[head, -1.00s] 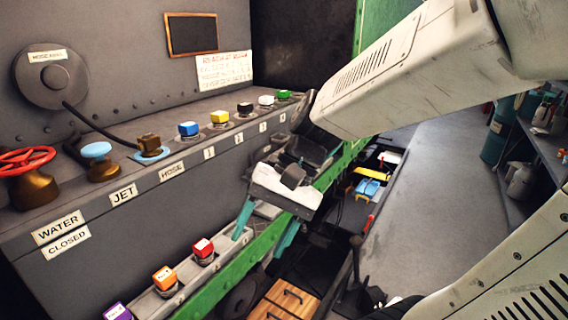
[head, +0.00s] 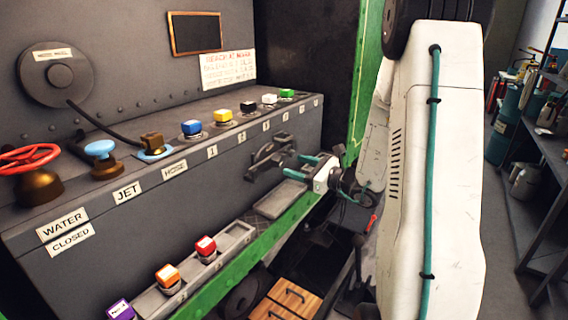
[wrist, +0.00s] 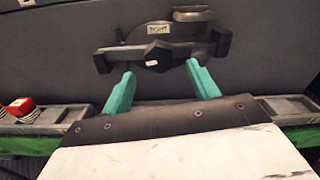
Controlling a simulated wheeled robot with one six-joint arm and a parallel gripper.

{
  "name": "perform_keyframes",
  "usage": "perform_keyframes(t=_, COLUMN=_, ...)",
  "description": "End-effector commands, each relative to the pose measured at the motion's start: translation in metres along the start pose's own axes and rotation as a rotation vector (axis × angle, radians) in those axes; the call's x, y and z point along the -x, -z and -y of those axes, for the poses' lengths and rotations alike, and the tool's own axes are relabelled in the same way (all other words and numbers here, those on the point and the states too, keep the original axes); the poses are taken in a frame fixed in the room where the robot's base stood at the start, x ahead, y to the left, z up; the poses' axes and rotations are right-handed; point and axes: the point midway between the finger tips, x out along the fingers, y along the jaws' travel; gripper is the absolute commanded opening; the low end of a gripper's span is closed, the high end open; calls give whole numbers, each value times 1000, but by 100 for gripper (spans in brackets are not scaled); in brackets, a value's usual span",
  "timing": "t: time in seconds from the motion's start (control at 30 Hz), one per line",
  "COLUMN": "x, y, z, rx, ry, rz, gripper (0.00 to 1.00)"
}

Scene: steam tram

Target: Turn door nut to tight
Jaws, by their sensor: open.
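The door nut (wrist: 158,57) is a dark knob with a small white mark, at the centre of a dark fitting on the grey panel's front face. A "TIGHT" label (wrist: 158,28) sits just above it in the wrist view. In the head view the fitting (head: 268,150) shows at the right part of the panel front, partly behind my fingers. My gripper (head: 298,166) is open, its teal fingers pointing at the fitting. In the wrist view the fingertips (wrist: 160,75) are apart, below and either side of the nut. I cannot tell if they touch it.
Coloured blocks stand on the ledge above, such as the blue block (head: 191,128). A lower tray (head: 235,240) holds red and orange blocks. A red valve wheel (head: 27,160) is at the far left. The floor aisle and shelf (head: 545,145) lie to the right.

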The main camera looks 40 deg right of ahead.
Motion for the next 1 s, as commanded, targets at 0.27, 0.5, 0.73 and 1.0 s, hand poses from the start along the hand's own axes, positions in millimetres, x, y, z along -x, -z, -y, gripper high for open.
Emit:
perform_keyframes(t=0.27, x=-41, y=0, z=-1, rx=1, ry=-3, rz=0, gripper=60)
perform_keyframes(t=0.5, x=-51, y=0, z=-1, rx=1, ry=-2, rz=0, gripper=60)
perform_keyframes(t=0.73, x=-50, y=0, z=-1, rx=1, ry=-2, rz=0, gripper=41)
perform_keyframes(t=1.0, x=-51, y=-1, z=-2, rx=-1, ry=-3, rz=0, gripper=15)
